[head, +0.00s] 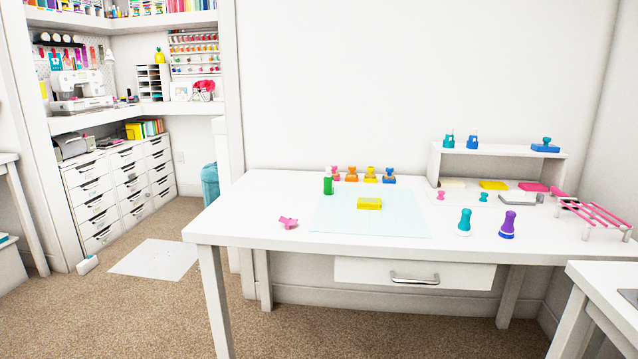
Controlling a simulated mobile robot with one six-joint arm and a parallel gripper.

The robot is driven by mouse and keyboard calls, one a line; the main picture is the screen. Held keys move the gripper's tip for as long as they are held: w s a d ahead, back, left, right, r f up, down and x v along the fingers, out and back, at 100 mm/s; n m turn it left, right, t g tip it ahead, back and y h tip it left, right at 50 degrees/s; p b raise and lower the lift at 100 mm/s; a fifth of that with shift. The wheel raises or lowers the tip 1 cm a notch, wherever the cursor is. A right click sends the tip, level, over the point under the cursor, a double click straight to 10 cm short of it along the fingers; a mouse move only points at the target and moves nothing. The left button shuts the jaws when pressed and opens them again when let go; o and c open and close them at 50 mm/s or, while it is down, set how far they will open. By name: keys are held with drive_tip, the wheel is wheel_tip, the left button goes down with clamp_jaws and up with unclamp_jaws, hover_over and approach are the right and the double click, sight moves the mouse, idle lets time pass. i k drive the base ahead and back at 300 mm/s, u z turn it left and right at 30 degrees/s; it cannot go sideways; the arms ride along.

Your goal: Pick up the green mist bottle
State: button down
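A small green upright cylinder (328,186) stands on the white desk (262,225), near the back left corner of a pale blue mat (335,222). It is the only plainly green item on the desk and looks like the green mist bottle, but it is too small to make out a spray top. Several small stampers stand just behind it. My gripper is not in view.
A yellow block (369,204) lies on the mat and a pink item (288,223) lies left of it. Teal (464,223) and purple (507,226) stampers, a white shelf (505,151) and a pink rack (597,215) fill the right side. Carpet in front of the desk is open.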

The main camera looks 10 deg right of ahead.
sight(328, 178)
drive_tip(key=z, duration=0.05)
drive_tip(key=i, duration=1)
drive_tip(key=k, duration=0.5)
drive_tip(key=u, duration=0.1)
